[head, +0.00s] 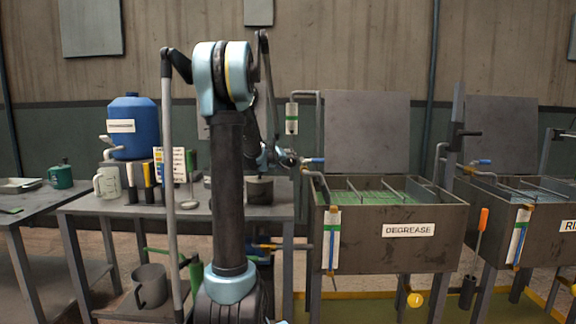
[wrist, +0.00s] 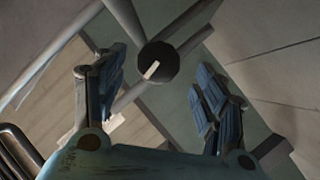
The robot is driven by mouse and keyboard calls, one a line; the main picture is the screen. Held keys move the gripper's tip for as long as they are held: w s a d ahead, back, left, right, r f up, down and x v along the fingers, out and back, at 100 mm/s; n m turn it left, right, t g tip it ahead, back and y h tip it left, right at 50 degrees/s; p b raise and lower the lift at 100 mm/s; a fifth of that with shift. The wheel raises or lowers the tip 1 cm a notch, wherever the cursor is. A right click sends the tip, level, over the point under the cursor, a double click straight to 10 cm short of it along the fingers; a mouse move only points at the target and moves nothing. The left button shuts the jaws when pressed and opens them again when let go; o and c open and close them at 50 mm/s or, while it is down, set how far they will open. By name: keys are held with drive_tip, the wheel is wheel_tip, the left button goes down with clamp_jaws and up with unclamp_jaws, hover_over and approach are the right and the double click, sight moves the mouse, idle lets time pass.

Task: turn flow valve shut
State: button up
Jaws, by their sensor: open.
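Nothing is clamped. Which handle is the flow valve is not marked. Another blue handle (head: 481,162) is at the right tank.
The DEGREASE tank (head: 350,255) stands right of my arm, with a bent pipe (head: 318,182) and a hanging sight gauge (head: 292,118) nearby. A bench (head: 100,205) at left holds a blue drum (head: 133,128), a jug (head: 108,183) and a dark pot (head: 259,190).

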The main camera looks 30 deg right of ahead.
sight(290, 162)
drive_tip(key=shift+x, duration=1.7)
drive_tip(key=c, duration=1.1)
